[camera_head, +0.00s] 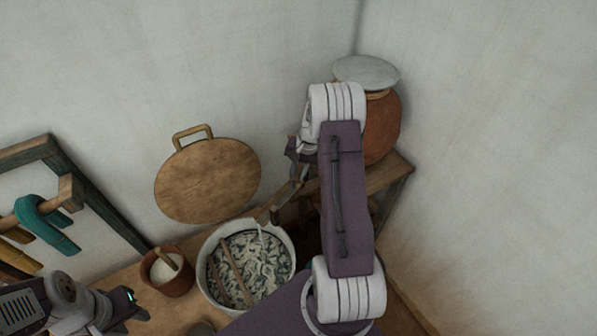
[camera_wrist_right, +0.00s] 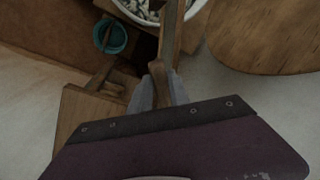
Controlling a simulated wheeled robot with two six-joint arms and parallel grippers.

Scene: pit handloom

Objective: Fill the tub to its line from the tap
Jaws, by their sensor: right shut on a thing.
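The round pale-rimmed tub (camera_head: 289,240) stands at the lower middle of the head view, with a mottled dark-and-white filling and wooden sticks across it. Its rim also shows at the top of the right wrist view (camera_wrist_right: 130,13). My right gripper (camera_wrist_right: 157,95) is shut on a narrow wooden bar (camera_wrist_right: 166,55) that points toward the tub. In the head view this bar (camera_head: 270,214) ends over the tub's rim, with a thin pale streak below it. I cannot tell whether it is the tap. No fill line is clear. My left gripper (camera_head: 136,306) is left of the tub, jaws unclear.
A clay pot (camera_head: 384,125) with a pale lid stands on a wooden shelf at the back right. A round wooden board (camera_head: 207,182) leans on the wall behind the tub. A brown cup (camera_head: 167,274) stands left of the tub. A rack with teal yarn (camera_head: 46,224) is at far left.

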